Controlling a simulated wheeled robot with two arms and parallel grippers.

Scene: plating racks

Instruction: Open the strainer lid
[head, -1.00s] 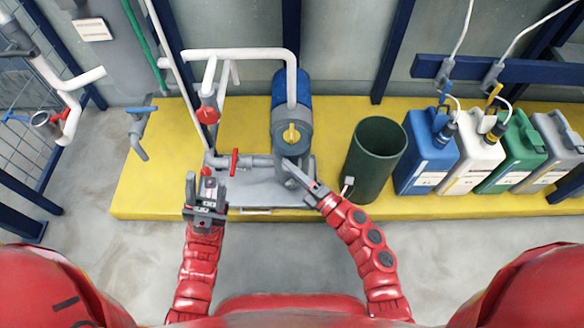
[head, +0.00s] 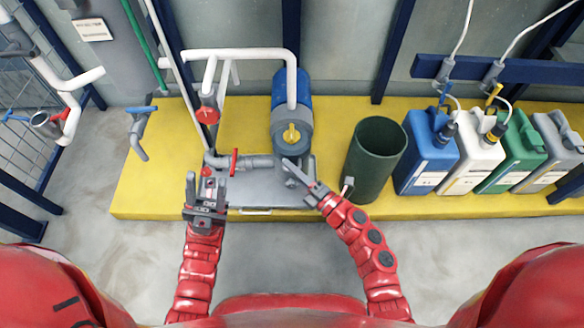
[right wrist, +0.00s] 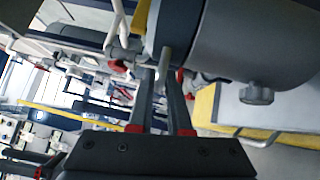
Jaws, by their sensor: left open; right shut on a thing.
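My right gripper (head: 289,164) reaches in just below the lid. In the right wrist view it is shut on a thin grey lever (right wrist: 165,60) beside the grey cylinder (right wrist: 230,45). The fingers hide part of the lever. The lid looks closed. My left gripper (head: 205,184) is open and empty, left of the strainer and in front of the red-handled valve (head: 234,162).
A grey tray (head: 265,190) lies under the strainer on the yellow platform (head: 150,190). White pipes (head: 240,54) arch over it. A dark green bin (head: 375,160) stands close to the right of my right arm. Several canisters, including a blue one (head: 425,160), stand farther right.

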